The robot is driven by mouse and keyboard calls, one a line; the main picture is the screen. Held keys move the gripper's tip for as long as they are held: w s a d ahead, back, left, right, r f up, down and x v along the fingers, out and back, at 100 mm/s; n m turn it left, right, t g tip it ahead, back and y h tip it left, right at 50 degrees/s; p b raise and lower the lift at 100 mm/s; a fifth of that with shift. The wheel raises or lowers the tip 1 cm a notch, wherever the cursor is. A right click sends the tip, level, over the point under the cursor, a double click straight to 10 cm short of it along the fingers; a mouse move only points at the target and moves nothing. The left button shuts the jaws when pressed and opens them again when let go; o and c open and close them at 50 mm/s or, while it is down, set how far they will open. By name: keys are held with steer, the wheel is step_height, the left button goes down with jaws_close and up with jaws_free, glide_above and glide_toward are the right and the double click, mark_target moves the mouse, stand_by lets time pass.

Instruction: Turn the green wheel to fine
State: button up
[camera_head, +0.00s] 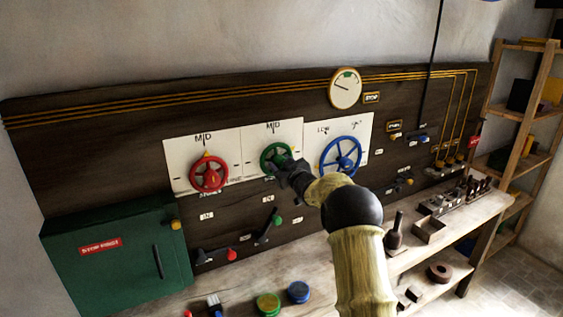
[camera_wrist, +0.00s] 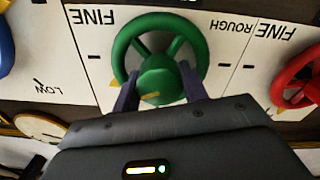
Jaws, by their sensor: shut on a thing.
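The green wheel (camera_head: 272,154) sits on the middle white plate of the dark board, under the word MID in the head view. My gripper (camera_head: 290,172) reaches it from the lower right and covers part of it. In the wrist view the green wheel (camera_wrist: 158,72) fills the centre, seen upside down. My gripper (camera_wrist: 160,88) is shut on it, one dark finger at each side of the hub. A yellow mark shows on the hub. The FINE label (camera_wrist: 95,17) is on the green wheel's plate, left of the wheel in the wrist view.
A red wheel (camera_head: 209,174) is close on the left and a blue wheel (camera_head: 341,156) on the right. A round gauge (camera_head: 345,88) hangs above. Levers and a green cabinet (camera_head: 115,258) are below. The workbench (camera_head: 330,268) holds jars and a brush.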

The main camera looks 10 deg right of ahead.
steer(key=m+p, duration=0.1)
steer(key=m, duration=0.4)
steer(key=shift+d+f+p, duration=0.1)
steer(key=shift+p, duration=0.2)
steer(key=o, duration=1)
steer(key=shift+s, duration=0.1)
steer(key=shift+s, duration=0.1)
steer(key=b+v, duration=0.6)
steer(key=v, duration=1.1)
